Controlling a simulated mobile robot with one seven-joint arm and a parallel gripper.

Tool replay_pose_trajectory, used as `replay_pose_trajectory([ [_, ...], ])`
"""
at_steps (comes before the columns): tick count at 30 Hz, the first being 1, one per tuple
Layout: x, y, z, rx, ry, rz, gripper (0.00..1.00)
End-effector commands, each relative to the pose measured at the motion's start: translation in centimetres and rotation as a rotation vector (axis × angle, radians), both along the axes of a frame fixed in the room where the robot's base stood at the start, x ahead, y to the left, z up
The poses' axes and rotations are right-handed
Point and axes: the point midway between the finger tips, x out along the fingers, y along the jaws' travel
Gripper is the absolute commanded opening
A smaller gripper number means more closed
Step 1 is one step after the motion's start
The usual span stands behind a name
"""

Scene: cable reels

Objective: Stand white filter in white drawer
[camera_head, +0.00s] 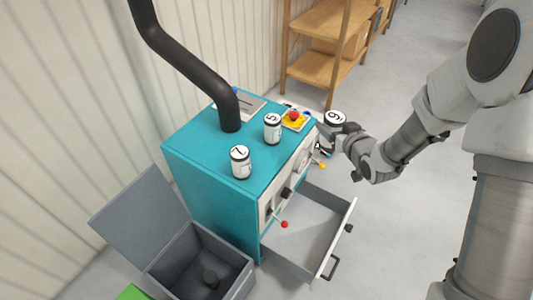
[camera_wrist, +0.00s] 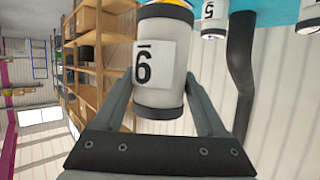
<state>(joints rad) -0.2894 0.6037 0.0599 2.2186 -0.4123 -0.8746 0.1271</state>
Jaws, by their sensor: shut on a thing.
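My gripper (camera_head: 341,130) is shut on a white filter (camera_head: 335,118) with black end bands and a number that reads as 6 or 9. In the wrist view the filter (camera_wrist: 172,85) sits between both fingers (camera_wrist: 160,95). It is held in the air beside the right edge of the teal cabinet's top. The drawer (camera_head: 347,222), with a white front and grey inside, is pulled out of the cabinet, below my gripper. It looks empty.
Two similar white canisters, marked 7 (camera_head: 241,162) and 5 (camera_head: 272,129), stand on the teal cabinet (camera_head: 205,150). A red button on a yellow plate (camera_head: 294,119), levers with a red knob (camera_head: 284,225), and a black pipe (camera_head: 190,60) are close by. An open grey bin (camera_head: 235,264) stands left.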

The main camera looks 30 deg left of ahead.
Motion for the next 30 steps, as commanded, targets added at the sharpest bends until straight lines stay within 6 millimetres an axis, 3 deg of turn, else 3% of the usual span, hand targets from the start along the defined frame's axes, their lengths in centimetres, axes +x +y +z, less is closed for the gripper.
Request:
replay_pose_trajectory([
  [1, -0.4, 1.7, -1.2, -0.003, -0.005, 0.043, 0.11],
  [3, -0.9, 3.3, -1.6, -0.011, -0.009, 0.089, 0.11],
  [11, -1.9, 6.9, -2.8, -0.021, -0.011, 0.154, 0.11],
  [21, -3.0, 14.3, -7.3, -0.022, -0.011, 0.154, 0.11],
  [25, -3.2, 16.2, -8.4, -0.021, -0.011, 0.151, 0.11],
  [30, -3.3, 17.0, -8.9, -0.021, -0.012, 0.148, 0.11],
])
